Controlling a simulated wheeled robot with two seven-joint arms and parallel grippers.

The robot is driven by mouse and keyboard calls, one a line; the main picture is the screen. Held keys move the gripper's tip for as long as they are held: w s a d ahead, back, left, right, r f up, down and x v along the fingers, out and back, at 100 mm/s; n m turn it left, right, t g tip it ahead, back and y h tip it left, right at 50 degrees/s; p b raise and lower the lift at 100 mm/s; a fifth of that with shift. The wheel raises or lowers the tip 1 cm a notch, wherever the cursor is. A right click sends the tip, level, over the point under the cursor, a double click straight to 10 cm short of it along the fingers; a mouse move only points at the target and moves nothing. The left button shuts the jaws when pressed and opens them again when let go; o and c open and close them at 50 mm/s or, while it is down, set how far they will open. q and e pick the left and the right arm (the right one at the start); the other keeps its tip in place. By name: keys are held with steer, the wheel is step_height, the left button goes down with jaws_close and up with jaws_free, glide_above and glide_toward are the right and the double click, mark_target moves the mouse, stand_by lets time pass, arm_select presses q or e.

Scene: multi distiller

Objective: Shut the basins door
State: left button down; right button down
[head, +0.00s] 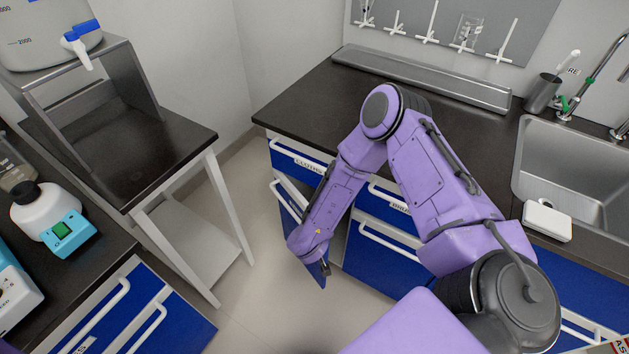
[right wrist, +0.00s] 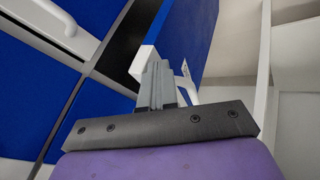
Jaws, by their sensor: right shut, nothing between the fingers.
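A blue cabinet door (head: 287,208) stands open under the dark counter in the head view, partly hidden behind my right forearm. In the right wrist view the open door (right wrist: 190,30) angles away from the cabinet front, with a dark gap beside it. Its white handle (right wrist: 188,82) shows just behind my fingers. My right gripper (head: 325,268) is low at the door, its tips hardly visible in the head view. In the wrist view its grey fingers (right wrist: 157,84) are together and empty, close to the door and handle; contact cannot be told. My left gripper is out of view.
Blue drawers with white handles (head: 390,236) lie right of the door. A steel sink (head: 575,165) is set in the counter above. A white-legged table (head: 200,170) stands at left, with bare floor (head: 262,300) between it and the cabinets.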

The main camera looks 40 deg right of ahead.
steer(key=d+n+t+y+p, duration=0.1)
steer(key=d+n, duration=0.2)
steer(key=d, duration=0.6)
steer(key=shift+w+p, duration=0.15)
steer(key=shift+p, duration=0.15)
steer(key=shift+a+r, duration=0.1)
steer(key=shift+a, duration=0.1)
steer(key=s+a+f+v, duration=0.1)
steer(key=a+v, duration=0.1)
steer(key=v, duration=1)
steer(key=shift+f+p, duration=0.3)
steer(key=shift+p, duration=0.05)
